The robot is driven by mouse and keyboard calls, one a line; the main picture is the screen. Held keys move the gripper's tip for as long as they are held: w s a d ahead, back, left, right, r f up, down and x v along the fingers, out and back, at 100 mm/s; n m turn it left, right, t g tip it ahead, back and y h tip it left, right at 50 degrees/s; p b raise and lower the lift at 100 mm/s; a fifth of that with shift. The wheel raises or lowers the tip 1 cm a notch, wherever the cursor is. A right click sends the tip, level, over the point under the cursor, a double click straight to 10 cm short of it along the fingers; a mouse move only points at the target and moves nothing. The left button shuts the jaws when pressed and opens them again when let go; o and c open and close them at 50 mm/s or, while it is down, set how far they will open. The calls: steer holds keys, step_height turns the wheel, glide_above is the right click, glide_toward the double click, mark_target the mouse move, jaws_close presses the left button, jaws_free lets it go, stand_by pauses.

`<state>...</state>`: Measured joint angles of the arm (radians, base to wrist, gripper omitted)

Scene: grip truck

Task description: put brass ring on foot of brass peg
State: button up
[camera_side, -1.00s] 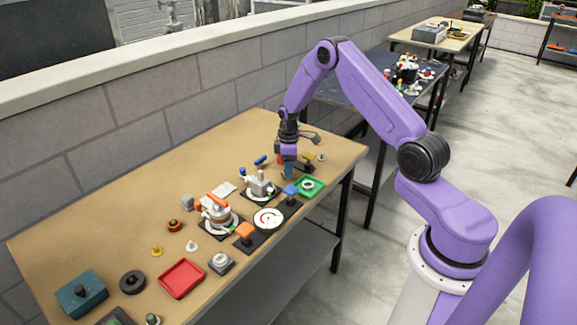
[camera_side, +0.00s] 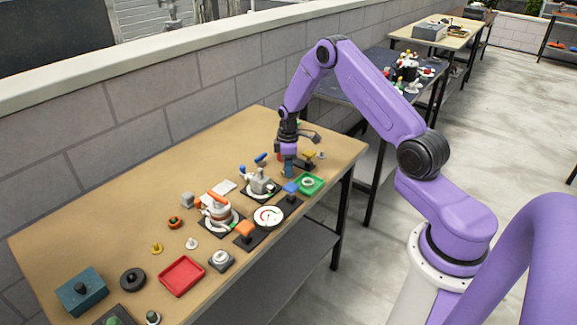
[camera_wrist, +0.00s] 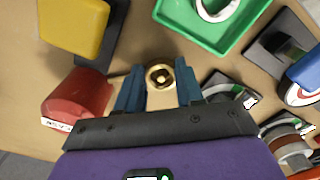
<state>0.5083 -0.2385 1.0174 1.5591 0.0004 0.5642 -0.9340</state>
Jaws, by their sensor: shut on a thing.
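In the wrist view the brass ring (camera_wrist: 160,76) is between the blue fingers of my gripper (camera_wrist: 159,80), which is shut on it. A small gold spot with dark around it shows inside the ring. It may be the top of the brass peg, but I cannot tell how far the ring is around it. The peg's foot is hidden. In the side view my gripper (camera_side: 289,167) points down near the far right end of the tan table, and the ring is too small to make out there.
A green tray (camera_wrist: 205,42) holding a white ring is close by. A red block (camera_wrist: 75,97) and a yellow block (camera_wrist: 72,25) are left of the fingers in the wrist view. A blue block (camera_side: 291,188) and a dial (camera_side: 268,216) are nearby on the table (camera_side: 95,220).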

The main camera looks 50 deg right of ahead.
steer(key=shift+f, duration=0.25)
stand_by(0.4)
steer(key=o, duration=1.4)
steer(key=shift+o, duration=0.2)
steer(key=shift+r, duration=0.1)
step_height(320, 180, up, 7)
steer(key=shift+r, duration=0.2)
